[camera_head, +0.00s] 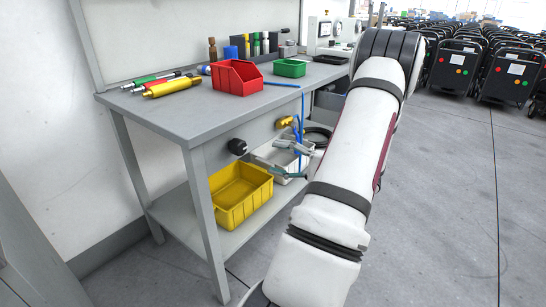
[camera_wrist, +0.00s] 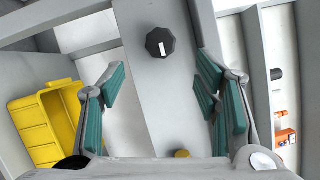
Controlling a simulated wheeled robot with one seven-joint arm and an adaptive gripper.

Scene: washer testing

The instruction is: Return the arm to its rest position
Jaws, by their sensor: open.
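My arm reaches down the right half of the head view, white with dark bands. My gripper (camera_head: 277,156) is partly hidden beside it, in front of the workbench's side. In the wrist view my gripper (camera_wrist: 162,75) has its two teal-padded fingers spread wide apart with nothing between them. A black knob (camera_wrist: 160,42) with a white mark sits on the grey panel beyond the fingertips, not touched. The same knob (camera_head: 237,147) shows in the head view left of the gripper.
The workbench (camera_head: 190,118) carries a red bin (camera_head: 237,80), a green bin (camera_head: 290,69) and several coloured tools. A yellow bin (camera_head: 240,193) stands on the lower shelf, with a white bin (camera_head: 268,153) behind it. Open floor (camera_head: 440,200) lies to the right; dark carts (camera_head: 455,66) stand farther back.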

